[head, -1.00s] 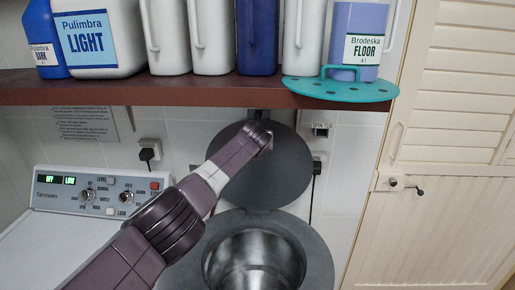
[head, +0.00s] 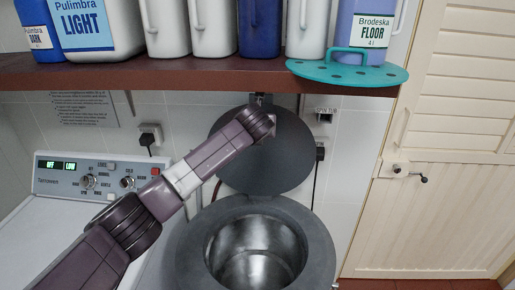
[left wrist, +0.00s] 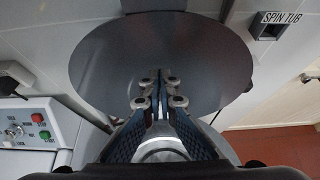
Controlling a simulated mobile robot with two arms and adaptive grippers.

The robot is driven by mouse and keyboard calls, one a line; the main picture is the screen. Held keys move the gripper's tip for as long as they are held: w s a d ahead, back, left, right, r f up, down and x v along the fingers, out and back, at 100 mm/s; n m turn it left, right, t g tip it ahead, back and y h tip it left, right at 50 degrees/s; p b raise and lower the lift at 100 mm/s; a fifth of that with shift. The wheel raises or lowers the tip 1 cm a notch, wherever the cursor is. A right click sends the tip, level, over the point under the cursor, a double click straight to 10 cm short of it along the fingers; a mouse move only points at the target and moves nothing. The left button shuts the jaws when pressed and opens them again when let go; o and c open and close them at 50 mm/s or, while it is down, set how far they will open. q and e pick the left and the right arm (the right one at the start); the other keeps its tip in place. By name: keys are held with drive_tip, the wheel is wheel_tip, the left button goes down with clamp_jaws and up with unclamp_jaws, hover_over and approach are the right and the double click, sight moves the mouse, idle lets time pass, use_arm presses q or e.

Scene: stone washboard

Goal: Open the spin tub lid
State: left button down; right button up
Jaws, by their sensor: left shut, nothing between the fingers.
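The spin tub lid (head: 285,160) is a round dark grey disc. It stands raised, nearly upright, behind the round opening of the spin tub (head: 318,240), whose steel inside shows. In the left wrist view the lid (left wrist: 105,60) fills the upper middle. My left arm crosses the head view from lower left and its end overlaps the upper part of the lid. My left gripper shows in the left wrist view (left wrist: 159,92), fingers together and empty, in front of the lid's face. Whether the fingertips touch the lid cannot be told. My right gripper is not in view.
A brown shelf (head: 200,88) with several bottles and a teal perforated disc (head: 350,75) hangs above the lid. A control panel (head: 105,180) stands at left. A cream louvred door (head: 430,230) is at right.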

use_arm(q)
drive_tip(key=s, duration=1.1)
drive_tip(key=s+f+n+g+h, duration=0.2)
drive_tip(key=s+f+n+g, duration=0.3)
drive_tip(key=s+f+n, duration=1.35)
drive_tip(key=s+a+f+n+g+y, duration=0.1)
drive_tip(key=s+a+f+n, duration=0.35)
drive_tip(key=s, duration=0.45)
drive_tip(key=s+a+f+n+g, duration=0.1)
drive_tip(key=s+a+f+n, duration=0.4)
drive_tip(key=s, duration=0.4)
drive_tip(key=s+a+f+n+g+y, duration=0.1)
drive_tip(key=s+a+f+n+g, duration=0.15)
drive_tip(key=s+a+n, duration=0.5)
wheel_tip(320, 180, down, 34)
drive_tip(key=s+d+f+m+b, duration=0.1)
drive_tip(key=s+d+m+b, duration=0.15)
drive_tip(key=b, duration=0.55)
drive_tip(key=s+a+f+g+b, duration=0.1)
drive_tip(key=s+a+f+b, duration=0.2)
drive_tip(key=s+f, duration=1.4)
wheel_tip(320, 180, down, 4)
drive_tip(key=shift+a+b, duration=0.2)
drive_tip(key=shift+b, duration=0.95)
